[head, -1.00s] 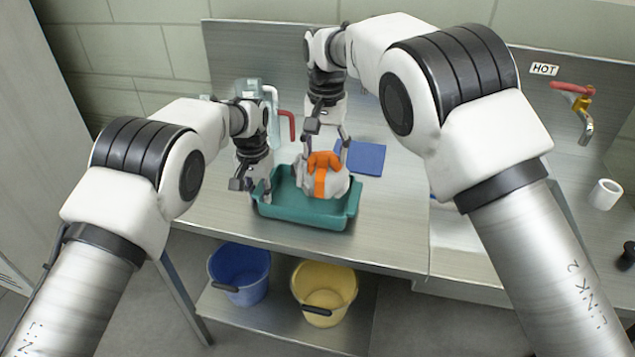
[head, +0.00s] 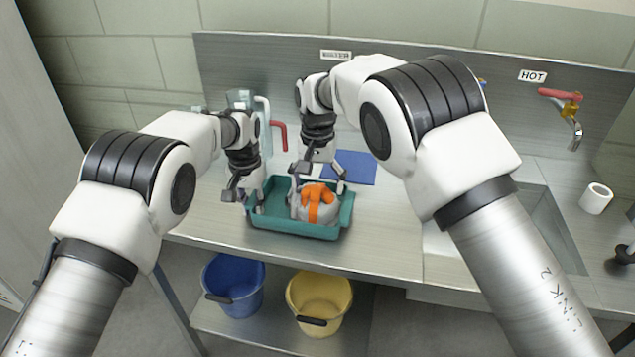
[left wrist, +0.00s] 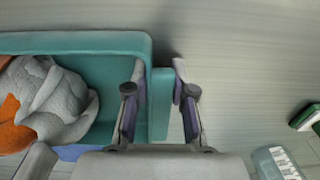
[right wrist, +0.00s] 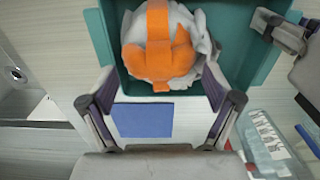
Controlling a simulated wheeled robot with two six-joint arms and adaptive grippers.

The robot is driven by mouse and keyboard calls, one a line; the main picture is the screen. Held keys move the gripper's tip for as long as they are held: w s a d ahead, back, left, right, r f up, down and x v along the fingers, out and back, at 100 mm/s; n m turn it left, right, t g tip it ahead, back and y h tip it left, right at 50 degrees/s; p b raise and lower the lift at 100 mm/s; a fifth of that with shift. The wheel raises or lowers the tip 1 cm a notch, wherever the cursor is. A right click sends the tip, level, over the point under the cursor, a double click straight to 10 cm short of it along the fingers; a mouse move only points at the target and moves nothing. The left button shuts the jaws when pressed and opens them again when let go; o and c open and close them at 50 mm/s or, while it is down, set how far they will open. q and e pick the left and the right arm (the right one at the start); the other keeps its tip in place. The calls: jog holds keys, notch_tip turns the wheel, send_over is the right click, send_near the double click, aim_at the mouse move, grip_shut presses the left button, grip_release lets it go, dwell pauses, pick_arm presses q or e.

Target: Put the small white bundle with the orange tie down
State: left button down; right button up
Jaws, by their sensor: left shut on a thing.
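The small white bundle with the orange tie (head: 318,208) sits inside the teal tray (head: 290,230), toward its right end. It fills the top of the right wrist view (right wrist: 157,50) and shows at the left in the left wrist view (left wrist: 45,100). My right gripper (head: 318,193) is over the bundle with its fingers spread wide, one toward each side; any contact is hard to tell. The fingers are also apart in the right wrist view (right wrist: 160,85). My left gripper (head: 240,197) is shut on the tray's left end, its fingers either side of the wall in the left wrist view (left wrist: 155,85).
A blue mat (head: 350,168) lies behind the tray. A clear jug (head: 243,100) and a red-handled item (head: 279,135) stand behind my left gripper. A white roll (head: 596,198) is at the right. Blue (head: 234,285) and yellow (head: 320,300) buckets are below.

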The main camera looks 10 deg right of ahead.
pick_arm(q)
jog(key=shift+f, duration=0.1)
jog(key=c, duration=0.9)
grip_release()
pick_arm(e)
notch_tip(320, 180, up, 12)
jog(key=shift+r, duration=0.1)
